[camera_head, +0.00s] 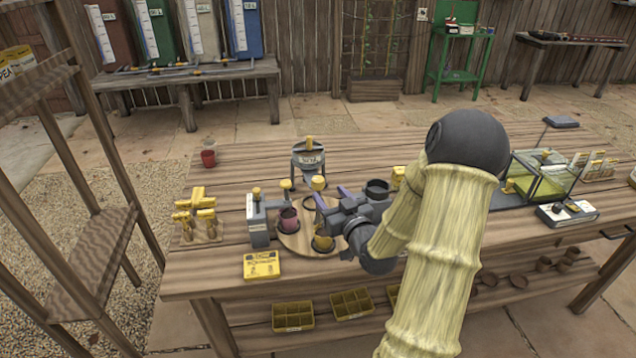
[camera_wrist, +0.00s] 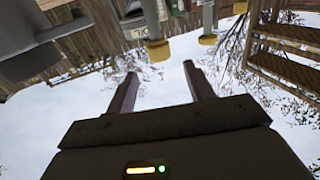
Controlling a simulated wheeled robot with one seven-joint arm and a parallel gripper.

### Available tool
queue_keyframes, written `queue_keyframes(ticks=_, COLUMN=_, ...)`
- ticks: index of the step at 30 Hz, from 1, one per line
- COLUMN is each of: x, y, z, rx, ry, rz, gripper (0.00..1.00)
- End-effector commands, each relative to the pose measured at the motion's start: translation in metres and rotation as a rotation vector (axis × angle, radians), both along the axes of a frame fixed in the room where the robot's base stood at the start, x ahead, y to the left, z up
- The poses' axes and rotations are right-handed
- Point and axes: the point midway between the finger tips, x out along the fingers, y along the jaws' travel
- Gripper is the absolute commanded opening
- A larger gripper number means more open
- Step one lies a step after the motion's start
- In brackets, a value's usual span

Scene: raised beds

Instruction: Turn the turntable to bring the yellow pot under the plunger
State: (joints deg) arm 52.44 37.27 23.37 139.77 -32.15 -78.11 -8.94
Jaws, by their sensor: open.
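The round wooden turntable (camera_head: 292,243) lies on the bench, partly hidden by my gripper and arm. A dark red pot (camera_head: 289,221) stands on its left part, below the yellow-tipped end of the plunger (camera_head: 286,184). The yellow pot (camera_head: 323,243) stands at its front right, partly covered by my gripper. My gripper (camera_head: 330,195) is open, with its purple fingers pointing left above the turntable, close to a yellow knob (camera_head: 318,183). In the wrist view the spread fingers (camera_wrist: 160,68) hold nothing; a yellow knob (camera_wrist: 158,50) appears just beyond them. Contact cannot be told.
A grey stand with a yellow top (camera_head: 258,228) is left of the turntable. A grey hopper (camera_head: 308,160) stands behind. A glass box (camera_head: 545,175) is at right. The back left bench is mostly clear.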

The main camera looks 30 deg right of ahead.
Motion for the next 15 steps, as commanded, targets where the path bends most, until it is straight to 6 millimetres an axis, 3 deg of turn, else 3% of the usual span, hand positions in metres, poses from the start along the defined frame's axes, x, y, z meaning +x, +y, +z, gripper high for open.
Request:
queue_keyframes(ticks=9, x=0.056, y=-0.001, z=0.001, rx=0.000, ry=-0.001, rz=0.000, gripper=0.53)
queue_keyframes(ticks=15, x=0.076, y=-0.001, z=0.000, rx=0.001, ry=0.000, rz=0.000, gripper=0.53)
